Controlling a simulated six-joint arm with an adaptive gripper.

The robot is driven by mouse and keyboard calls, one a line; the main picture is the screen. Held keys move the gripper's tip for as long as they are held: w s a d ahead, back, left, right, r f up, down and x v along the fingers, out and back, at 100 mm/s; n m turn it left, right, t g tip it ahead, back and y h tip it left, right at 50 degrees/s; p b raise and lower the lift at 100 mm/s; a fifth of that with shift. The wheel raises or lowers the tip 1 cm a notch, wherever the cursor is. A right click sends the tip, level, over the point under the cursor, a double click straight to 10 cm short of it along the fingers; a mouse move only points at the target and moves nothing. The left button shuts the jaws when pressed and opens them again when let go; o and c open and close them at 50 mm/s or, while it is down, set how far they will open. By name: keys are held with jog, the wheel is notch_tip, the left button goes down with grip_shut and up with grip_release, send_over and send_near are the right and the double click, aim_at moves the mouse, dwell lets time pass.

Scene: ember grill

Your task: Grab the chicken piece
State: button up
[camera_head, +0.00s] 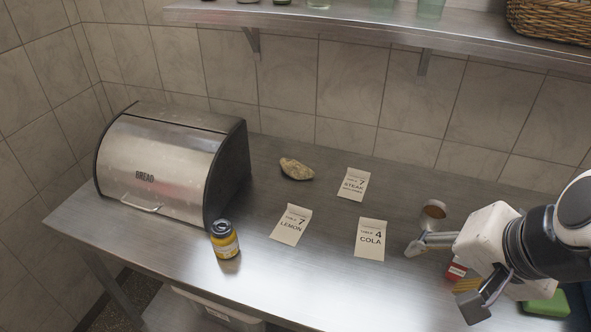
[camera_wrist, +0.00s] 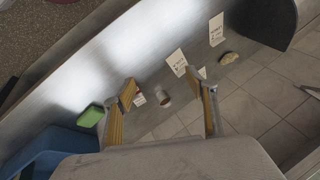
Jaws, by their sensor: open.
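A lumpy, pale brown piece (camera_head: 296,169), which looks like the chicken piece, lies on the steel counter (camera_head: 330,290) between the bread box and the order cards. It also shows small in the wrist view (camera_wrist: 230,58), up and to the right of my fingers. My gripper (camera_head: 446,274) is at the right of the counter, well to the right of the piece and apart from it. In the wrist view my gripper (camera_wrist: 169,90) has its two yellow-padded fingers wide apart, with nothing held between them.
A bread box (camera_head: 160,165) stands left, with a yellow jar (camera_head: 224,239) before it. A small cup (camera_head: 434,210), a red-and-white box (camera_head: 456,270) and a green sponge (camera_head: 547,304) are near my gripper. A shelf (camera_head: 400,32) overhangs the back.

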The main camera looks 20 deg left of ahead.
aim_at(301, 169)
jog(key=w+a+f+m+g+y, duration=0.1)
jog(key=w+a+f+m+y, duration=0.3)
jog(key=w+a, duration=0.6)
jog(key=w+a+r+m+y, duration=0.1)
jog(key=w+a+m, duration=0.5)
jog(key=w, duration=0.5)
jog(key=w+a+f+m+y, duration=0.1)
jog(key=w+a+f+m, duration=0.1)
jog(key=w+a+f, duration=0.2)
jog(key=w+a+f+m+y, duration=0.1)
jog(key=w+a+f+m, duration=0.2)
jog(key=w+a+f, duration=0.1)
jog(key=w+a+f+m+y, duration=0.1)
jog(key=w+a+f+m, duration=0.2)
jog(key=w+a+f, duration=0.2)
jog(key=shift+w+f+t, duration=0.1)
jog(key=shift+w+t, duration=0.3)
jog(key=shift+w, duration=0.25)
jog(key=shift+w+a+f+m, duration=0.2)
jog(key=shift+w+f+m, duration=0.1)
jog(key=shift+f+m, duration=0.15)
jog(key=shift+x, duration=1.3)
jog(key=shift+x, duration=2.65)
